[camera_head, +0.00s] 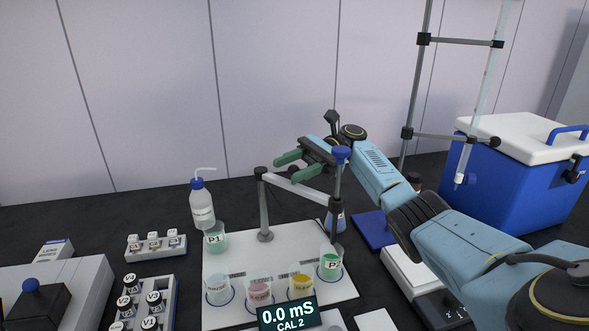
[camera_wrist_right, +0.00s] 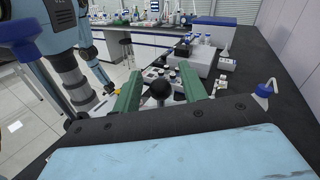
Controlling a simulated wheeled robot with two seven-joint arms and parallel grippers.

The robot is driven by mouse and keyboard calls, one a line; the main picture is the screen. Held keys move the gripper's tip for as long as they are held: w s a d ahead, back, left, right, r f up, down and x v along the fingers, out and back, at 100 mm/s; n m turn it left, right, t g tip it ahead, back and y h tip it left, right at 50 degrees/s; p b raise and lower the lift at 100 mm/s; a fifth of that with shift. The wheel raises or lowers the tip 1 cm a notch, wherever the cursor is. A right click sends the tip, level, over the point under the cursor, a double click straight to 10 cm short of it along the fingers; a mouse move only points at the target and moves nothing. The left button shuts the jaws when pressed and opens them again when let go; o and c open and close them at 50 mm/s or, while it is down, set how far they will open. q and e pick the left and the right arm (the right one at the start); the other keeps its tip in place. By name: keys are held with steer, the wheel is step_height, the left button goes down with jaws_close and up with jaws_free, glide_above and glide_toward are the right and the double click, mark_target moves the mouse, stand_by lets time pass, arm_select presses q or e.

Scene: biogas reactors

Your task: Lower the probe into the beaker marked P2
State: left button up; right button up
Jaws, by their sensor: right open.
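The beaker marked P2 (camera_head: 329,262) stands upright with green contents at the right of the white board. The probe (camera_head: 337,190) has a blue cap and a dark upright body, at the end of the stand's jointed arm (camera_head: 300,187). It is above and slightly behind P2; its lower tip is hard to make out. My right gripper (camera_head: 285,169) is open, its green fingers pointing left, left of the blue cap. In the wrist view, a dark round knob (camera_wrist_right: 160,90) shows between the fingers (camera_wrist_right: 161,88); I cannot tell whether they touch it. My left gripper is not seen.
Beaker P1 (camera_head: 215,239) and a wash bottle (camera_head: 202,207) stand at the left of the board (camera_head: 222,319). Several other beakers line its front, behind a display (camera_head: 289,314) reading 0.0 mS, CAL 2. Vial racks (camera_head: 153,247) are left; a blue cooler (camera_head: 500,185) is right.

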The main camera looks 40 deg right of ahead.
step_height(320, 180, up, 9)
steer(key=shift+f+p, duration=0.15)
steer(key=shift+p, duration=0.6)
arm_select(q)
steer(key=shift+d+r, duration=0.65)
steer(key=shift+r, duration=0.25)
arm_select(e)
steer(key=shift+r, duration=0.3)
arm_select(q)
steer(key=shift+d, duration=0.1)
